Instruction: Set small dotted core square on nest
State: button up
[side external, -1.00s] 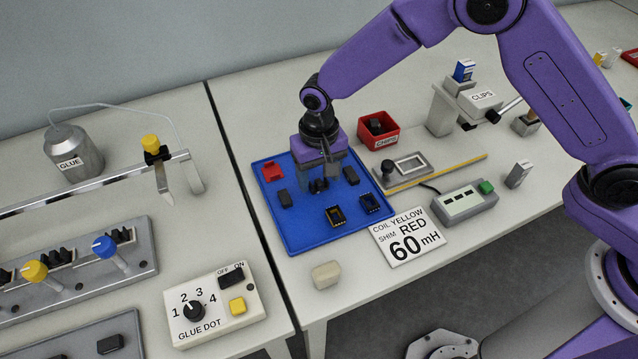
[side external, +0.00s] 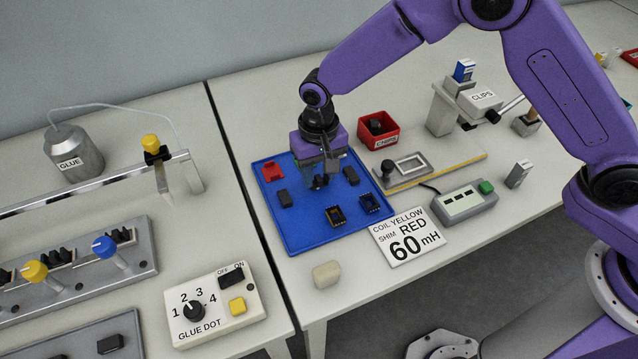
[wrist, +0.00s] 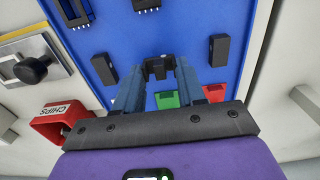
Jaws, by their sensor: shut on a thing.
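My gripper (side external: 322,176) is over the blue tray (side external: 296,240), its fingers pointing down. In the wrist view its two fingers (wrist: 160,75) are shut on a small black core (wrist: 160,68), which has a notched shape. The core (side external: 319,182) shows dark under the fingers in the side view, apparently just above the tray. No glue dots can be made out on it. A grey fixture with a pale rectangular frame (side external: 411,164) and a black knob, possibly the nest, stands right of the tray; the wrist view shows part of it (wrist: 14,50) at the left.
The tray also holds black blocks (side external: 284,198), two coil parts (side external: 336,216), a red piece (side external: 272,171) and a green piece (wrist: 167,99). A red CHIPS bin (side external: 377,130) stands behind the fixture. A sign (side external: 407,237) and a grey meter (side external: 463,202) are nearby.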

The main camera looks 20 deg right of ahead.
aim_at(319, 177)
jog(key=shift+r, duration=1.85)
jog(key=shift+d, duration=0.1)
jog(key=s+d+r, duration=0.1)
jog(key=d+r, duration=0.1)
jog(key=d, duration=0.8)
jog(key=s+d+r, duration=0.2)
jog(key=d+r, duration=0.1)
jog(key=d, duration=0.7)
jog(key=shift+s+r, duration=0.25)
jog(key=shift+r, duration=0.05)
jog(key=shift+f, duration=4.25)
jog(key=shift+f, duration=0.1)
